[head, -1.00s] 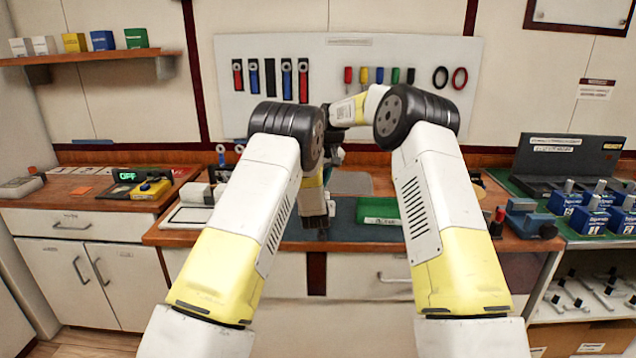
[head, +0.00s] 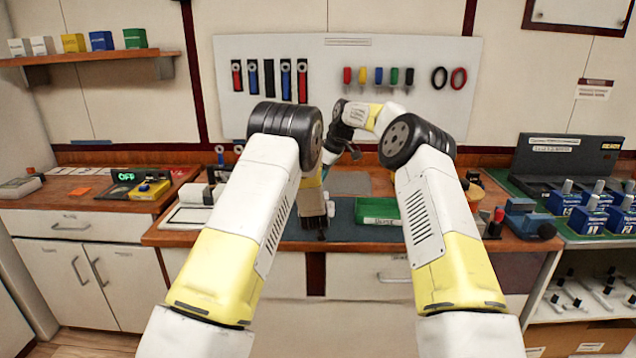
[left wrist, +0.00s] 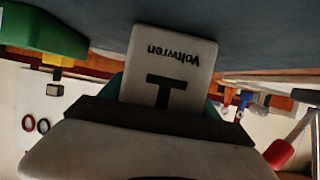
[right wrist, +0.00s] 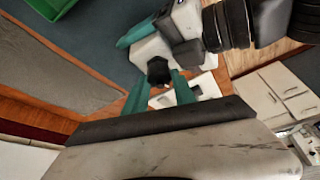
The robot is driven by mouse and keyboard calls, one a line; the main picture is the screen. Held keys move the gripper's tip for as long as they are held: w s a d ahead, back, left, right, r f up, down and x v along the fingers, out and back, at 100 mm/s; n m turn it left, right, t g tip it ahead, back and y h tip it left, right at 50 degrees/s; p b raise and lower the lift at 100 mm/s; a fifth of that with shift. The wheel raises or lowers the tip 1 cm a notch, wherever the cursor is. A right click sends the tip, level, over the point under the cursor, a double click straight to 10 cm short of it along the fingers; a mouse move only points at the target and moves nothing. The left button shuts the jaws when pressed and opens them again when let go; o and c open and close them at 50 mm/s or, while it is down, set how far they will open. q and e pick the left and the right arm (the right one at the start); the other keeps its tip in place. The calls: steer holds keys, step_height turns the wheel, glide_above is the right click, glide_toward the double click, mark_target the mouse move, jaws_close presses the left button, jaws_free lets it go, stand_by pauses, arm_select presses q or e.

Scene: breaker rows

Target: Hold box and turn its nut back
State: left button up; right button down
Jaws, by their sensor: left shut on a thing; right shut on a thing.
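In the left wrist view, a white box (left wrist: 172,58) marked "Voltwren" stands between the teal fingers of my left gripper (left wrist: 165,95), which is shut on it. In the right wrist view, the white box (right wrist: 150,48) shows beyond a black nut (right wrist: 158,70). The teal fingers of my right gripper (right wrist: 160,82) are at the nut, one on each side, and shut on it. In the head view, my arms hide the box and nut, and the fingertips are mostly covered.
A green tray (head: 380,211) lies on the dark mat right of my left forearm. A blue vise (head: 522,213) and several blue boxes (head: 588,220) stand farther right. A sign reading OFF (head: 126,177) stands on the left counter.

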stand_by(0.4)
steer(key=c, duration=1)
jaws_free()
steer(key=shift+s, duration=0.1)
steer(key=m, duration=0.2)
steer(key=m+t, duration=0.1)
steer(key=m, duration=0.1)
steer(key=shift+s+a+h, duration=0.15)
steer(key=shift+a+h, duration=0.1)
steer(key=shift+h, duration=0.15)
steer(key=m+h, duration=0.1)
steer(key=m, duration=0.2)
steer(key=m+t+h, duration=0.1)
steer(key=m, duration=0.2)
steer(key=shift+m+t, duration=0.3)
steer(key=d+v, duration=0.1)
steer(key=v, duration=1.3)
steer(key=shift+m+t, duration=0.4)
steer(key=shift+s+d+r, duration=1.2)
steer(key=shift+s+d, duration=0.3)
steer(key=shift+s, duration=1.55)
steer(key=shift+s+d+r, duration=1.25)
steer(key=shift+s+d, duration=0.25)
steer(key=shift+s, duration=1.55)
steer(key=shift+s+d+r, duration=1.2)
steer(key=shift+s+d, duration=0.35)
steer(key=shift+s, duration=1.5)
